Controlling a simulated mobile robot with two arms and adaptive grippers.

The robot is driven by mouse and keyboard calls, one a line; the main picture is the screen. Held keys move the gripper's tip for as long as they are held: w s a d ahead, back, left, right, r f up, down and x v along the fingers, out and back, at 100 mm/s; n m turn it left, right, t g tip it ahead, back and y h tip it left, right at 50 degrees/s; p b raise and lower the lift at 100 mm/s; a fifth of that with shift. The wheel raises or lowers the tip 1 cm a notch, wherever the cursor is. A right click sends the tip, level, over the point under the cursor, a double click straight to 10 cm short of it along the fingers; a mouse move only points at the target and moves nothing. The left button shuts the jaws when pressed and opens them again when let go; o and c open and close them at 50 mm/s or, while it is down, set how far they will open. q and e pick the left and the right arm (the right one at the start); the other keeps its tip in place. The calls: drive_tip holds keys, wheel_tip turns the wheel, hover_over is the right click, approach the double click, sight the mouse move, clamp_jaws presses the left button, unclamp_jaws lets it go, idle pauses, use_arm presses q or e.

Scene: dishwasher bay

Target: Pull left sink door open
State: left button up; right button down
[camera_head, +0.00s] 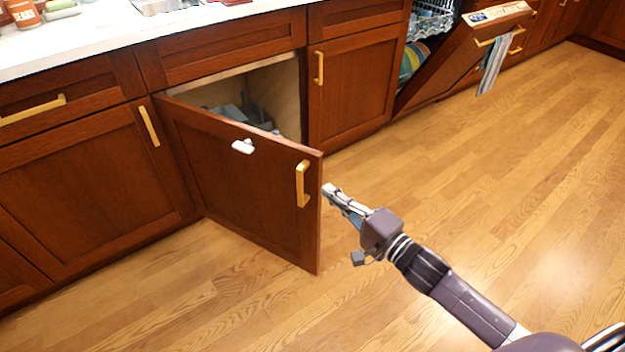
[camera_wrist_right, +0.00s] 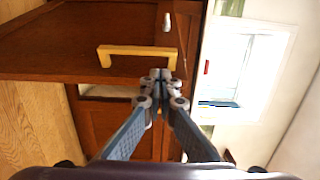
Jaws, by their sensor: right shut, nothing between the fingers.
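The left sink door (camera_head: 240,180) is a dark red-brown wooden panel that stands partly open, swung out from the cabinet on its left side. Its gold handle (camera_head: 302,184) is on the outer face near the free edge. My right gripper (camera_head: 328,190) is shut and empty, just right of the door's free edge and apart from the handle in the head view. In the right wrist view the shut fingertips (camera_wrist_right: 160,75) appear close to the handle (camera_wrist_right: 135,52), with nothing between them. The left gripper is not in view.
The open cabinet shows grey items (camera_head: 248,112) inside. The right sink door (camera_head: 345,85) is shut. Farther right, the dishwasher door (camera_head: 465,55) hangs partly open with a towel (camera_head: 493,65) on it. The wooden floor (camera_head: 480,170) is clear.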

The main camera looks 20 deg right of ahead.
sight(312, 179)
drive_tip(key=b+x, duration=0.1)
drive_tip(key=x, duration=0.5)
drive_tip(key=shift+w+a, duration=0.15)
drive_tip(key=shift+w, duration=0.2)
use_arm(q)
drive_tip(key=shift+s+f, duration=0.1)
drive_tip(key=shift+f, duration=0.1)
use_arm(e)
drive_tip(key=shift+s+a, duration=0.1)
drive_tip(key=shift+a, duration=0.05)
